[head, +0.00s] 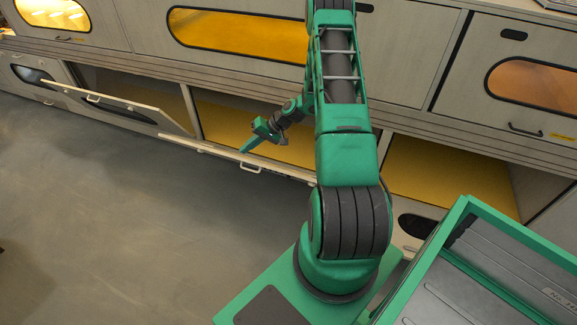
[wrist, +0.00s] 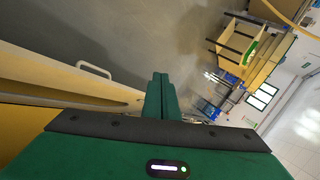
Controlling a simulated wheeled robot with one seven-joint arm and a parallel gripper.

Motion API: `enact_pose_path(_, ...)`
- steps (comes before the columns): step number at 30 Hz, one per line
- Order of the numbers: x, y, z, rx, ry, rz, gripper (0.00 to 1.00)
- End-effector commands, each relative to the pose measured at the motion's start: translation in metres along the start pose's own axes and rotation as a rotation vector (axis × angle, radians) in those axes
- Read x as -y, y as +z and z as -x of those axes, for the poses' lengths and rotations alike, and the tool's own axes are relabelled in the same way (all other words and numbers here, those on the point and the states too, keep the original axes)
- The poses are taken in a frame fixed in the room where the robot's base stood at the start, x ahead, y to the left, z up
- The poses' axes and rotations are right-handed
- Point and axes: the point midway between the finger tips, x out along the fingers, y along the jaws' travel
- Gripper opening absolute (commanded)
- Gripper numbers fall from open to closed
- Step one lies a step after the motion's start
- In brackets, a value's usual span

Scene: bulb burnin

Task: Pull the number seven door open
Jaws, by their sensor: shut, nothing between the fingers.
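My gripper (head: 247,147) is shut and empty. It is at the lower row, just above the top edge of a lowered door (head: 215,153) with a pale bar handle (head: 251,169). In the wrist view my closed fingers (wrist: 160,93) point past that door's edge, and its handle (wrist: 94,68) shows to the left, apart from the fingers. I cannot tell whether the fingers touch the door. The compartment behind it is open, with a yellow floor (head: 215,118). No door number is readable, so I cannot tell which door is seven.
Left of it another lower door (head: 135,108) hangs tilted open. A lower compartment on the right (head: 450,172) is open too. Upper doors with orange windows (head: 530,85) are shut. A green-rimmed tray (head: 425,270) stands at lower right. The grey floor (head: 110,220) at left is clear.

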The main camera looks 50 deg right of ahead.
Motion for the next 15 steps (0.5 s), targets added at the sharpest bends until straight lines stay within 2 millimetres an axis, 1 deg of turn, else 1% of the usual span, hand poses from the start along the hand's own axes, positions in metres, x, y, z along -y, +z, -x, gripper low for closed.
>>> enact_pose_path(1, 0.011, 0.001, 0.012, 0.019, 0.036, 0.026, 0.0)
enact_pose_path(8, 0.048, 0.017, 0.065, 0.101, 0.198, 0.098, 0.0)
enact_pose_path(15, 0.085, 0.042, 0.127, 0.158, 0.359, 0.143, 0.0)
